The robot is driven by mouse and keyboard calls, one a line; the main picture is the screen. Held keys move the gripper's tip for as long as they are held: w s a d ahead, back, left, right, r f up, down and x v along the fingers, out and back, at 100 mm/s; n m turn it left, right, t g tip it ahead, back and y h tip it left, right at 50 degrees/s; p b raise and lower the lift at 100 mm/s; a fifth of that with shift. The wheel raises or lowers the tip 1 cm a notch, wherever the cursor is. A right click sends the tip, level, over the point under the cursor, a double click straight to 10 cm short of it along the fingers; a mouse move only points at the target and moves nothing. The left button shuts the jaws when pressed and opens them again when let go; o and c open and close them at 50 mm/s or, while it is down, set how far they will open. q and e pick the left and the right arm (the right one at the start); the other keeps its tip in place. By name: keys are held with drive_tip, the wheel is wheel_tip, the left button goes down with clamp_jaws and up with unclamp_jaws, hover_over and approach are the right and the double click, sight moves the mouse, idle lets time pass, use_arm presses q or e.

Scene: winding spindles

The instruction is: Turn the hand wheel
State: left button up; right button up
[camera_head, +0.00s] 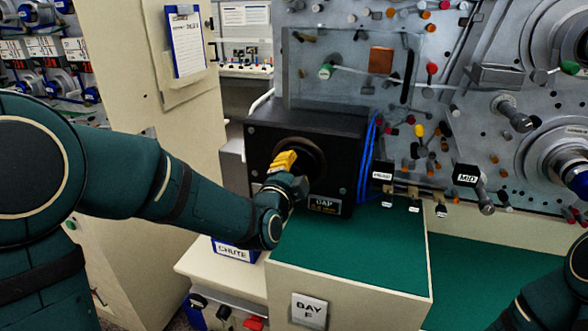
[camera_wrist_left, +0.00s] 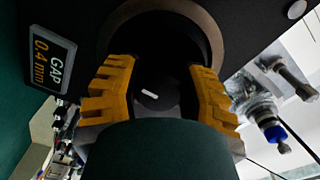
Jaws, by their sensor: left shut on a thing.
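The hand wheel (camera_head: 316,152) is a dark round part on the front of a black box (camera_head: 343,130) with a "GAP 0.4 mm" label. My left gripper (camera_head: 284,160) has its yellow fingers at the wheel, covering part of it. In the left wrist view, the fingers of the left gripper (camera_wrist_left: 160,70) stand on both sides of the dark hub (camera_wrist_left: 150,97), which bears a short white mark, and are shut on it. A brownish ring (camera_wrist_left: 168,8) surrounds the hub. My right gripper is out of view; only part of my right arm shows at the lower right.
A "CHUTE" label (camera_head: 235,250) is below my left forearm. Blue cables (camera_head: 369,150) run along the box's right side. A grey panel (camera_head: 450,70) with pegs and spindles rises behind. The green top in front is clear.

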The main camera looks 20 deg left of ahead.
use_arm(q)
drive_tip(key=m+p, duration=0.1)
drive_tip(key=m, duration=0.4)
drive_tip(key=shift+a+r+m, duration=0.1)
drive_tip(key=shift+m, duration=0.2)
idle(0.4)
drive_tip(key=o, duration=1.2)
drive_tip(key=shift+w, duration=0.1)
drive_tip(key=s, duration=0.7)
drive_tip(key=shift+s+a, duration=0.15)
drive_tip(key=shift+s, duration=0.15)
